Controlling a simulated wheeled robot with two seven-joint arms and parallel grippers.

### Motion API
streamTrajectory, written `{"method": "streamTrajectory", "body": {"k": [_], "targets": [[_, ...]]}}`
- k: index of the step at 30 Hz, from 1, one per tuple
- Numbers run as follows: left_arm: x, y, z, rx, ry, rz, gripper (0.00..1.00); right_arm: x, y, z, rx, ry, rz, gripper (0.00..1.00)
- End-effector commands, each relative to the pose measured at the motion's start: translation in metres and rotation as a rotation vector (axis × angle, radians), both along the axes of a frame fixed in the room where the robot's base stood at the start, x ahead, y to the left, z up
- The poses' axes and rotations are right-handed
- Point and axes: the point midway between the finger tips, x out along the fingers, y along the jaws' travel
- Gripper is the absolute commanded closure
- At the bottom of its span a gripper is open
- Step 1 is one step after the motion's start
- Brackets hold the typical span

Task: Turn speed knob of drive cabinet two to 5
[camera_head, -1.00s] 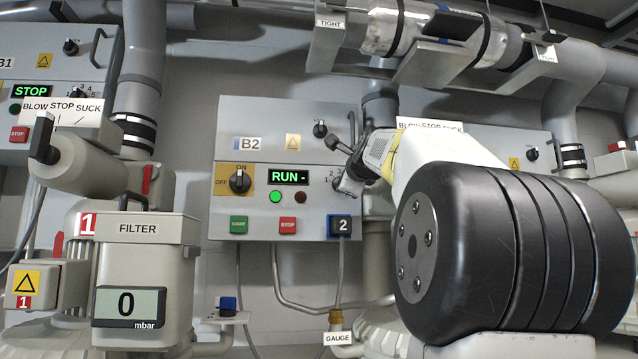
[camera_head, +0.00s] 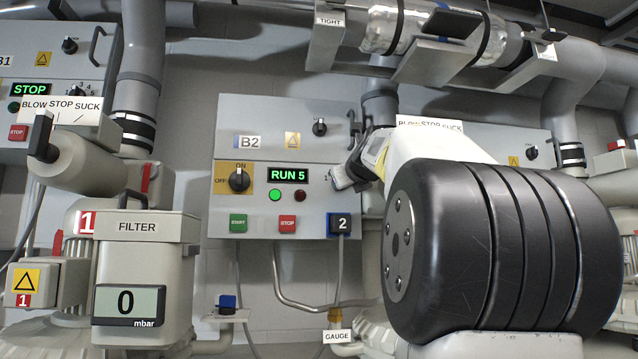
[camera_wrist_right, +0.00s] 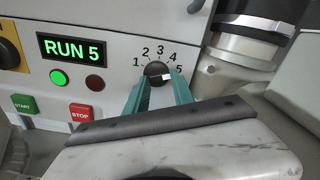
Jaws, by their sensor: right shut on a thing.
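Drive cabinet two (camera_head: 270,215), labelled B2, hangs on the wall in the middle of the head view. Its display (camera_head: 288,175) reads RUN 5, and the green lamp below it is lit. The speed knob (camera_wrist_right: 157,71) shows in the right wrist view under the numbers 1 to 5, its white mark turned toward the 5 side. My right gripper (camera_wrist_right: 158,82) is shut on the speed knob, one green finger on each side. In the head view my right gripper (camera_head: 347,178) covers the knob. My left gripper is not in view.
The cabinet also carries an ON/OFF switch (camera_head: 239,180), a green start button (camera_head: 238,224) and a red stop button (camera_head: 287,224). A grey pipe (camera_wrist_right: 246,45) stands right of the cabinet. The filter housing (camera_head: 146,255) stands at front left.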

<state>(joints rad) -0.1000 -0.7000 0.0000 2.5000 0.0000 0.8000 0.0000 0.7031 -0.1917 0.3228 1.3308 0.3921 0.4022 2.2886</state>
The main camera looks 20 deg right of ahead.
Motion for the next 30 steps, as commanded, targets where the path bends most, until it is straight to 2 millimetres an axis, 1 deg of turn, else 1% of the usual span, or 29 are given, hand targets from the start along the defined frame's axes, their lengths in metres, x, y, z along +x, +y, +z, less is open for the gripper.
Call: {"method": "streamTrajectory", "body": {"k": [7, 20, 21, 23, 24, 30], "targets": [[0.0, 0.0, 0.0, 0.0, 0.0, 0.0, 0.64, 0.0005, 0.0004, -0.0022, 0.058, -0.009, 0.001, 1.0], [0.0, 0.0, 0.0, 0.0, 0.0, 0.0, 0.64, 0.0006, 0.0005, -0.0024, 0.068, -0.011, 0.001, 1.0], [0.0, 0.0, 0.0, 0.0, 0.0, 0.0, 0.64, 0.0006, 0.0005, -0.0023, 0.068, -0.011, 0.001, 0.69], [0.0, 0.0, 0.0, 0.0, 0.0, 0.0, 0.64, 0.0006, 0.0005, -0.0023, 0.068, -0.011, 0.001, 0.57], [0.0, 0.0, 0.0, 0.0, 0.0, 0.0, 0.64, 0.0006, 0.0005, -0.0021, 0.067, -0.011, 0.001, 0.49], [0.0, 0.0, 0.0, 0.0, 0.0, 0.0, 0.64, 0.0003, 0.0004, -0.0013, 0.066, -0.013, 0.0, 0.49]]}}
